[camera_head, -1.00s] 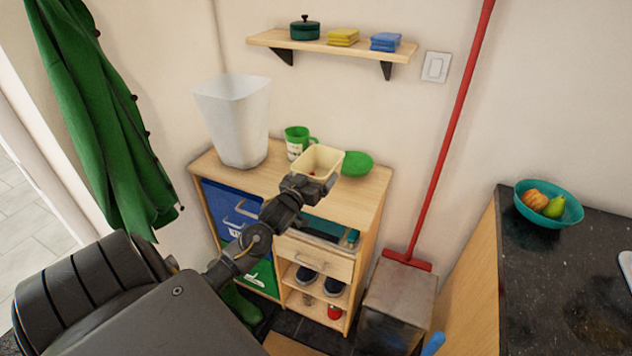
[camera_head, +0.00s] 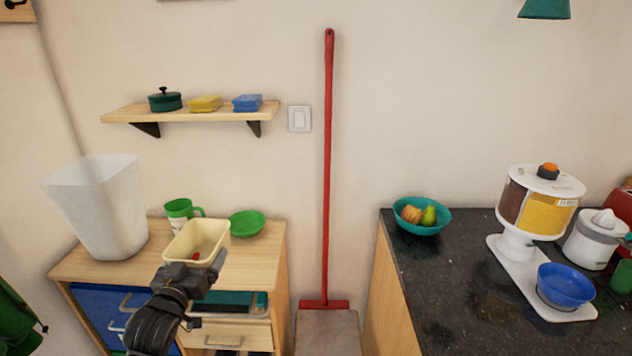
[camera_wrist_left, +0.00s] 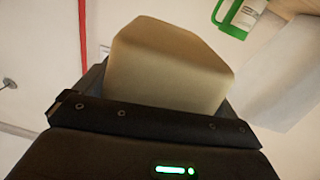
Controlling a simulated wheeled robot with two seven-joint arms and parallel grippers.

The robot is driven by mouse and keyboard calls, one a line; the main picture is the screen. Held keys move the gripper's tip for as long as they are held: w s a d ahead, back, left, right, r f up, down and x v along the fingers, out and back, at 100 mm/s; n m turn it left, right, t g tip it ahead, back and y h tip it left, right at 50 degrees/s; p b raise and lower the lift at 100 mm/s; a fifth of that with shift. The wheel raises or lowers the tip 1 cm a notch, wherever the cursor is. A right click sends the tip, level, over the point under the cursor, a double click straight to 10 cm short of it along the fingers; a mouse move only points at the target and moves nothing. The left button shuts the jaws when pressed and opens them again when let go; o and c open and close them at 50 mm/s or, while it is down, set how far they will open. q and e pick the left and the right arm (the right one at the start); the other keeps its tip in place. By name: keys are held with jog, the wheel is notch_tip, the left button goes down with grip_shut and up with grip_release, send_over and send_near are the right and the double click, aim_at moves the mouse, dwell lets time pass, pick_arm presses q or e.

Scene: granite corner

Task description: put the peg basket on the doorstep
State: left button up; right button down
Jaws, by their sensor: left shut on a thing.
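The cream peg basket (camera_head: 207,237) is an open box with small red bits inside. My left gripper (camera_head: 200,268) is shut on the near side of it, and the basket shows at the front edge of the wooden cabinet top; I cannot tell if it touches the top. In the left wrist view the basket (camera_wrist_left: 170,65) fills the space beyond the jaws (camera_wrist_left: 150,110), its far side hidden. The doorstep does not show in the current views. My right gripper is not in view.
A dark counter (camera_head: 430,280) stands right, with a fruit bowl (camera_head: 421,217).

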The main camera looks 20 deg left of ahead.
pick_arm(q)
jog(key=s+d+m+h, duration=0.2)
jog(key=d+h, duration=0.2)
jog(key=d, duration=1.8)
jog(key=shift+s+r+m+t, duration=0.25)
jog(key=shift+r+m+t, duration=0.05)
jog(key=shift+r+m, duration=0.1)
